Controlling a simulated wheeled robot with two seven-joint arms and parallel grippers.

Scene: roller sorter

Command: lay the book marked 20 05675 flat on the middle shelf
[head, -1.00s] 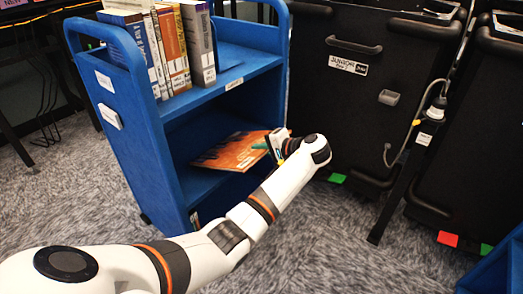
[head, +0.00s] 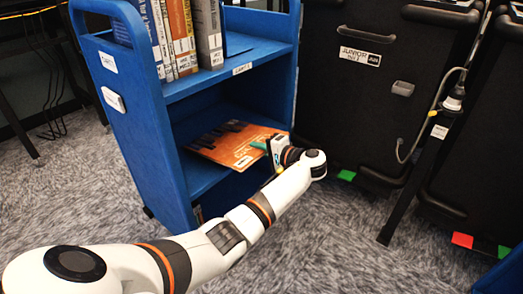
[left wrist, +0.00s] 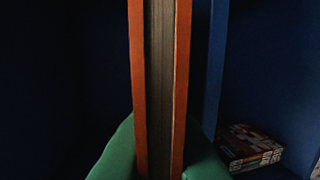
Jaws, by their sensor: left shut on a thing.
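An orange book (head: 238,144) with a dark pattern on its cover lies roughly flat at the middle shelf (head: 200,178) of the blue cart, partly inside the opening. Its number is too small to read. My left gripper (head: 270,148) is at the book's right end, shut on its edge. In the left wrist view the orange book (left wrist: 160,80) stands edge-on between the green fingertips (left wrist: 160,155). I cannot tell whether the book's underside touches the shelf. My right gripper is not in view.
Several upright books (head: 180,35) stand on the cart's top shelf (head: 230,62). Another book or stack (left wrist: 250,145) shows in the left wrist view. Black bins (head: 350,100) stand close to the right of the cart. Carpet is clear in front.

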